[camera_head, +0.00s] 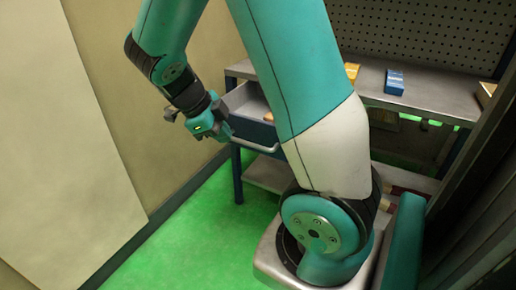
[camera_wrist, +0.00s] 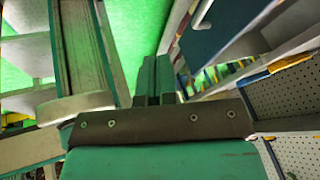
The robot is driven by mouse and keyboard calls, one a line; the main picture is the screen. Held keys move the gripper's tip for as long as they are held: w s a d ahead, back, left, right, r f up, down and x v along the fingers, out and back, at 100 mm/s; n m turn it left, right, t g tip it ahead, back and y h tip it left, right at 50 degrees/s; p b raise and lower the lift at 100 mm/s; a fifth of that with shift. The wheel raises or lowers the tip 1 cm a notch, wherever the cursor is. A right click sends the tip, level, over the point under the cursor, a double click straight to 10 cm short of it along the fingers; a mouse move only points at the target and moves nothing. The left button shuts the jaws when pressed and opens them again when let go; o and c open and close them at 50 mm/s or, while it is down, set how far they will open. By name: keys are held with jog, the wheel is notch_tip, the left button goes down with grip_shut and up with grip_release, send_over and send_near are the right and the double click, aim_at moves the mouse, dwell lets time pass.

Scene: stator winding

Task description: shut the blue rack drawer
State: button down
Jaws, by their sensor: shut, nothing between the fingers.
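The blue rack drawer (camera_head: 258,132) stands pulled out at the left end of the grey-topped rack in the head view. Its pale interior shows, and a light bar handle is on its dark blue front; my arm hides its right part. My gripper (camera_head: 222,132) is at the drawer's left front corner, fingers together and empty. I cannot tell whether it touches the drawer. In the wrist view, my shut fingers (camera_wrist: 154,78) show at the centre, and a dark blue panel with a pale handle, seemingly the drawer front (camera_wrist: 212,38), is to their right.
The rack top (camera_head: 430,100) holds a blue box (camera_head: 394,82) and a yellow item (camera_head: 352,70). A perforated board (camera_head: 425,30) rises behind. A beige wall (camera_head: 125,90) is at left. Green floor (camera_head: 205,225) is open in front of the rack.

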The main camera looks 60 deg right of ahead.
aim_at(258, 147)
jog(key=shift+s+d+f+m+g+h+b, duration=0.15)
jog(key=shift+s+d+f+m, duration=0.4)
jog(key=shift+d+f, duration=1.1)
jog(key=shift+s+d+f+m+g+h+b, duration=0.15)
jog(key=shift+s+d+f+m, duration=0.35)
jog(key=shift+d+f, duration=1.15)
jog(key=shift+s+d+f+m+g+h+b, duration=0.15)
jog(key=shift+s+d+f+m, duration=0.35)
jog(key=shift+d+f, duration=1.15)
jog(key=shift+d+r, duration=0.3)
jog(key=shift+d, duration=0.05)
